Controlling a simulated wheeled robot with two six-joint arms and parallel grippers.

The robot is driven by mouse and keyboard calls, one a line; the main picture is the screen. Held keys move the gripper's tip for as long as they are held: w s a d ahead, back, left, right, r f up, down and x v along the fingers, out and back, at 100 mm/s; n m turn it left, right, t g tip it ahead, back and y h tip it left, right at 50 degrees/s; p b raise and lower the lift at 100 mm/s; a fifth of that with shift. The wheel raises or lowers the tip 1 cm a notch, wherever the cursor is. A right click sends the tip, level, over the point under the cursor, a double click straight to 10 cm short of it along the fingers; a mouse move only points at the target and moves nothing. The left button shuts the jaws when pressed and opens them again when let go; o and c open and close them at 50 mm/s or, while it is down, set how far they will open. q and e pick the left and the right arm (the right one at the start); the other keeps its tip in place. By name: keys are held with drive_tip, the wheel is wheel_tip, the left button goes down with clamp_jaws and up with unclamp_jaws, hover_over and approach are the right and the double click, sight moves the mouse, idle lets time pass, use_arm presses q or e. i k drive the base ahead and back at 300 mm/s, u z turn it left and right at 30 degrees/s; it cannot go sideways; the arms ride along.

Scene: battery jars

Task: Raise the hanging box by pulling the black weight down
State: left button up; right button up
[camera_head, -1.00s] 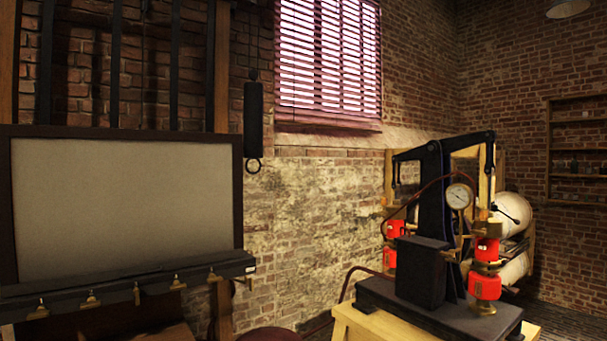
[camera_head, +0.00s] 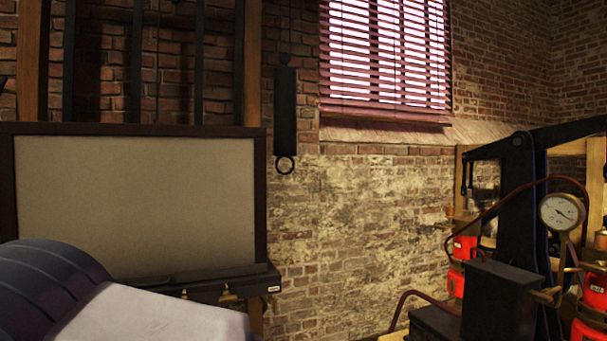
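The black weight (camera_head: 286,110) is a tall dark block hanging upright on a thin line in front of the brick wall, right of the wooden post. The hanging box (camera_head: 135,205) is wide, with a dark frame and a pale front panel, and sits at the left. My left arm (camera_head: 110,305) covers the box's lower left. Its gripper is not in the picture, and nothing of mine is seen touching the weight or the ring. My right gripper is not in view.
A window with slatted blinds (camera_head: 385,55) is above. Open space shows before the pale brick wall between box and machine.

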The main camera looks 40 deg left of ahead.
sight(285, 77)
drive_tip(key=u, duration=0.2)
drive_tip(key=i, duration=0.95)
drive_tip(key=u, duration=0.4)
